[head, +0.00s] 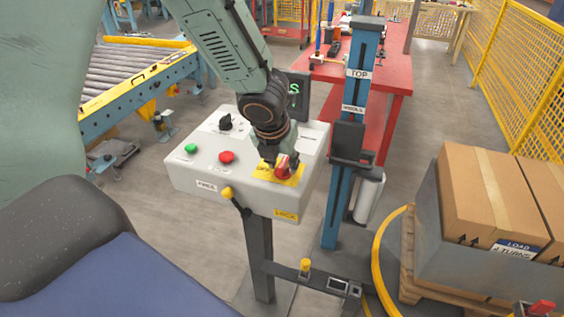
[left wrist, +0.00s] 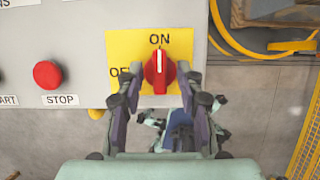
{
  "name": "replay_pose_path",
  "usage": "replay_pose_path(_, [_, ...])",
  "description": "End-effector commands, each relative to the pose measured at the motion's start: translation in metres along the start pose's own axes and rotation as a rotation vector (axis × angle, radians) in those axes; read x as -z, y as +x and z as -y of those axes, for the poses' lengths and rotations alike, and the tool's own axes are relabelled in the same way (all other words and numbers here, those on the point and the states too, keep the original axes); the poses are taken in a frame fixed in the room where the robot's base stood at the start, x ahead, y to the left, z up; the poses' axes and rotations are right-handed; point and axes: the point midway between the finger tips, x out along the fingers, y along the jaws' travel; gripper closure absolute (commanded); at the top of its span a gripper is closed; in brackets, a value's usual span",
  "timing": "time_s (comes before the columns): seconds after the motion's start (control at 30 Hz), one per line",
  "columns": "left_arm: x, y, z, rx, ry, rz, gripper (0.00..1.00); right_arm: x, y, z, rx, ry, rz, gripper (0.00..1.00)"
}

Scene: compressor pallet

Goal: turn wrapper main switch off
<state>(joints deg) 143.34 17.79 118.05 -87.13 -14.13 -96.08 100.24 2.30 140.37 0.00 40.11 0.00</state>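The main switch is a red rotary knob (left wrist: 160,72) on a yellow plate (left wrist: 122,48) at the corner of the grey control box (head: 200,170). Its white pointer line points up to ON; the OFF label on the left is partly covered by a finger. In the head view the red knob (head: 285,174) is partly hidden by my left gripper (head: 281,163). In the left wrist view my left gripper (left wrist: 163,88) is open, one finger on each side of the knob, with a gap showing beside it. My right gripper is not in view.
A red STOP button (left wrist: 47,74), a green button (head: 191,148) and a black selector (head: 225,122) share the box. A blue mast (head: 337,205) stands close right, with cartons (head: 480,195) beyond. A yellow-handled lever (head: 228,194) projects from the box front.

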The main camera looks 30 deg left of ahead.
Motion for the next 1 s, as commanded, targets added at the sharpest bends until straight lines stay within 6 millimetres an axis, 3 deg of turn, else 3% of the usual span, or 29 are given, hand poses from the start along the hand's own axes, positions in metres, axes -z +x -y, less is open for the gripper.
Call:
replay_pose_path(0.07, [-0.0001, -0.0003, -0.0001, 0.000, -0.001, 0.000, 0.63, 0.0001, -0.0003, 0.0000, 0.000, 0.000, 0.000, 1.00])
replay_pose_path(0.5, [0.0000, -0.0006, 0.0001, 0.002, -0.001, 0.000, 1.00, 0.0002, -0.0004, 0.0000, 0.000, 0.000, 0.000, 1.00])
replay_pose_path(1.0, [0.0000, -0.0004, 0.0004, -0.017, -0.038, 0.000, 1.00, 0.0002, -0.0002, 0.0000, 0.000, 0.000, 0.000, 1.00])
